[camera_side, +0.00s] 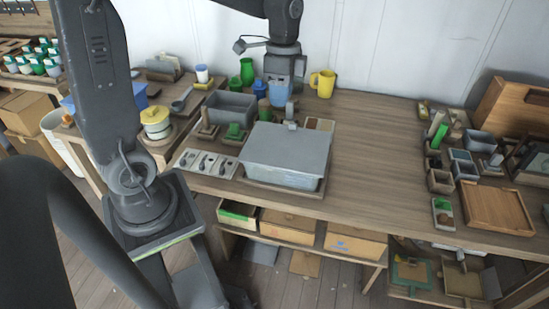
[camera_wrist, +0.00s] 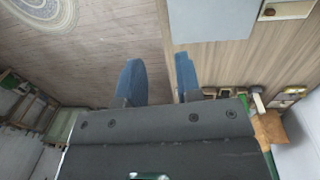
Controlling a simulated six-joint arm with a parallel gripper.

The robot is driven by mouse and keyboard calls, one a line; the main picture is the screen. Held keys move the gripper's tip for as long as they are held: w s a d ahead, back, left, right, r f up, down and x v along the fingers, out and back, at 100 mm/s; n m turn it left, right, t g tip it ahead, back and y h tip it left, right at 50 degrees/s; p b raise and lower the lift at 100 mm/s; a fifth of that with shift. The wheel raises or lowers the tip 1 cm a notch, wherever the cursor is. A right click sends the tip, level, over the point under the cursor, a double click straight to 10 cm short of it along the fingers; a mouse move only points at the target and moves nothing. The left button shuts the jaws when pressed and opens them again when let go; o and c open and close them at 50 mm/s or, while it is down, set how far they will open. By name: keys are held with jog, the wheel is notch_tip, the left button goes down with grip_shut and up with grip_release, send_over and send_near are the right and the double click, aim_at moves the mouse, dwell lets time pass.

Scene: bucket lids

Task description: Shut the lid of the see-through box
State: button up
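The see-through box (camera_side: 284,178) stands on the table in the side view, its clear wall showing below a grey lid (camera_side: 287,148). The lid lies over the top of the box. I cannot tell whether it is fully seated. A small grey block-like part (camera_side: 291,113) shows at the lid's far edge. My gripper (camera_side: 279,93) is behind and above the box, pointing down, apart from the lid. In the wrist view, the blue fingers of my gripper (camera_wrist: 158,75) are apart with nothing between them. A pale panel, apparently the lid (camera_wrist: 214,18), shows at the top there.
A grey bin (camera_side: 230,107), a green vase (camera_side: 247,71) and a yellow mug (camera_side: 322,83) stand near my gripper. Small trays and a wooden board (camera_side: 496,207) fill the right end. The table between box and right end is clear.

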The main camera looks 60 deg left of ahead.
dwell(0.4)
notch_tip(320, 180, up, 6)
dwell(0.5)
jog(key=s+d+n+t, duration=0.3)
jog(key=s+n, duration=0.1)
jog(key=s, duration=0.2)
jog(key=s+d+f+n+t, duration=0.1)
jog(key=s+d+n+t, duration=0.2)
jog(key=s, duration=0.4)
jog(key=shift+s+d+f+n+y, duration=0.25)
jog(key=shift+d+n+y, duration=0.25)
jog(key=shift+n, duration=0.5)
jog(key=shift+w+d, duration=0.1)
